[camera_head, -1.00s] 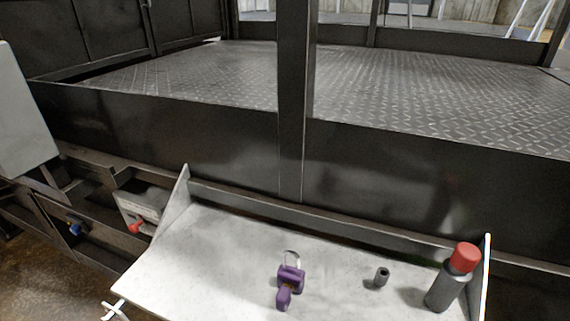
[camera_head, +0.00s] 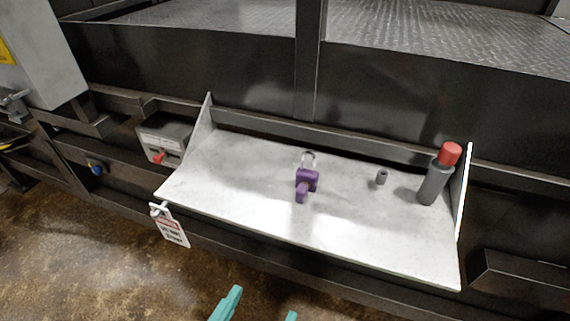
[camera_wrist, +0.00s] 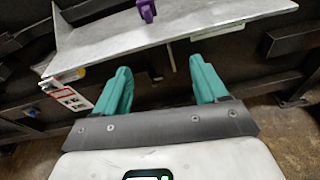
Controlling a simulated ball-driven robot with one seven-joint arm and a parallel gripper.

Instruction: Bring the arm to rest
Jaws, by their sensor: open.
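My gripper (camera_wrist: 158,92) shows in the wrist view with two teal fingers spread apart and nothing between them. In the head view only the tips of my gripper (camera_head: 262,305) show at the bottom edge, in front of and below the grey shelf (camera_head: 240,210). The shelf also shows ahead of the fingers in the wrist view (camera_wrist: 110,45). A purple padlock (camera_head: 307,182) with a raised shackle lies on the shelf, apart from my gripper.
A box with a red knob (camera_head: 163,143) is at left. Floor (camera_head: 80,265) in front is clear.

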